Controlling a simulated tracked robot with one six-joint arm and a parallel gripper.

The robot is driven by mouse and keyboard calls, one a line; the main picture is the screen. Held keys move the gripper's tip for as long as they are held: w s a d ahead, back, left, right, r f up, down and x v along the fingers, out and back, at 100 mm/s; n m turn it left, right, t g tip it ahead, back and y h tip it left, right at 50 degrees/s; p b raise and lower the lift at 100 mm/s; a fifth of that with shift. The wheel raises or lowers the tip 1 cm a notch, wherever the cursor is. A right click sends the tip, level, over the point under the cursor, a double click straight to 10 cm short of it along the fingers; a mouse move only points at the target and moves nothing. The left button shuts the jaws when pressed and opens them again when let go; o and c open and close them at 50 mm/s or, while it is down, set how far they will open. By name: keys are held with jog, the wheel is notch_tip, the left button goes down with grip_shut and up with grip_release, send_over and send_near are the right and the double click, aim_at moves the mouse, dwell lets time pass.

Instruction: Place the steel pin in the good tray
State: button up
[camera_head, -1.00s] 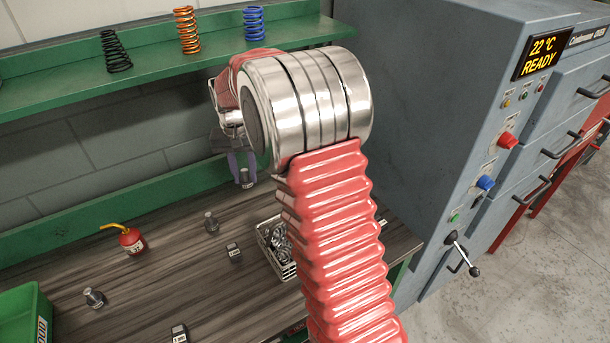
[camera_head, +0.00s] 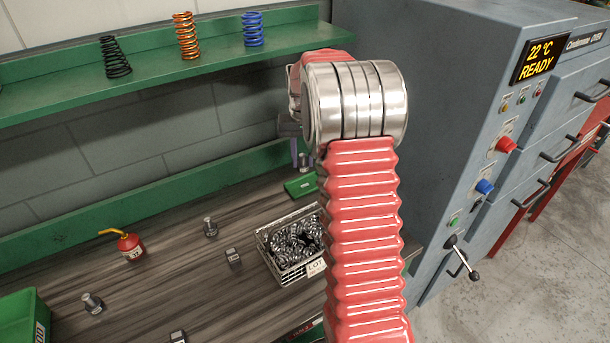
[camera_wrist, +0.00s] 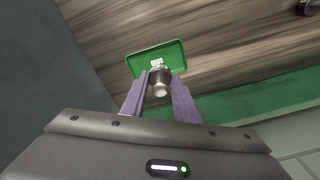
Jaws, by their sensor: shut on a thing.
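A small green tray (camera_head: 300,187) lies on the bench beside the wire basket. In the wrist view the green tray (camera_wrist: 172,53) has white lettering, partly covered, and I take it for the good tray. My gripper (camera_wrist: 160,80) has purple fingers shut on the steel pin (camera_wrist: 159,88), a short shiny cylinder. In the wrist view the pin overlaps the tray's lower middle; its height above the tray cannot be told. In the head view my arm hides most of the gripper and part of the tray.
A wire basket (camera_head: 297,271) of coiled springs stands right beside the tray. Metal pieces (camera_head: 210,228) (camera_head: 93,303), a small dark block (camera_head: 233,258), a red oil can (camera_head: 130,246) and a green bin (camera_head: 24,318) stand to the left. A grey oven (camera_head: 430,110) is at the right.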

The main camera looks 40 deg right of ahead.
jog(key=shift+d+f, duration=0.25)
jog(key=shift+f, duration=0.8)
notch_tip(320, 180, down, 5)
jog(key=shift+r, duration=0.2)
jog(key=shift+d+f, duration=0.2)
jog(key=o, duration=1.2)
jog(key=shift+c, duration=0.2)
jog(key=shift+s+a+r, duration=0.1)
jog(key=shift+s+r, duration=0.05)
jog(key=shift+r, duration=1.75)
jog(key=shift+s+a+r, duration=0.1)
jog(key=shift+r, duration=1.8)
